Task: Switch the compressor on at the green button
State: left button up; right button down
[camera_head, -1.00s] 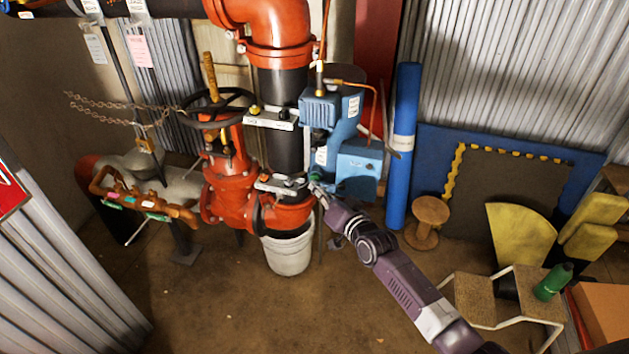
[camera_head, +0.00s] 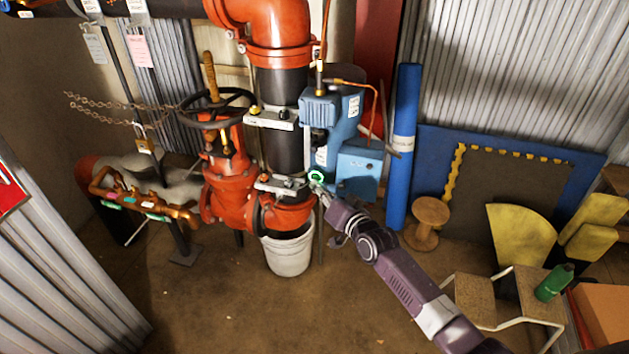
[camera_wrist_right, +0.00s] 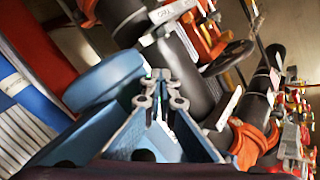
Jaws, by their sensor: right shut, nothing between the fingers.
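The blue compressor (camera_head: 357,172) stands beside the black and red riser pipe. Its green button (camera_head: 316,175) shows as a bright green ring on the lower left of the machine. My right gripper (camera_head: 318,189) is shut and empty, its tip just below the button. I cannot tell whether it touches the button. In the right wrist view the closed fingers (camera_wrist_right: 160,86) point at the blue machine (camera_wrist_right: 104,80), and a small bit of green shows behind their tips. My left gripper is not in view.
A red valve (camera_head: 229,185) with a black handwheel stands left of the pipe. A white bucket (camera_head: 288,256) is below it. A blue roll (camera_head: 402,150) and a wooden spool (camera_head: 430,215) stand to the right. The floor in front is clear.

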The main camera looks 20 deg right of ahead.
jog(key=shift+s+r, duration=0.1)
jog(key=shift+s, duration=0.1)
jog(key=s+a+p, duration=0.3)
jog(key=s+p, duration=0.2)
jog(key=shift+a, duration=0.25)
dwell(0.3)
dwell(0.3)
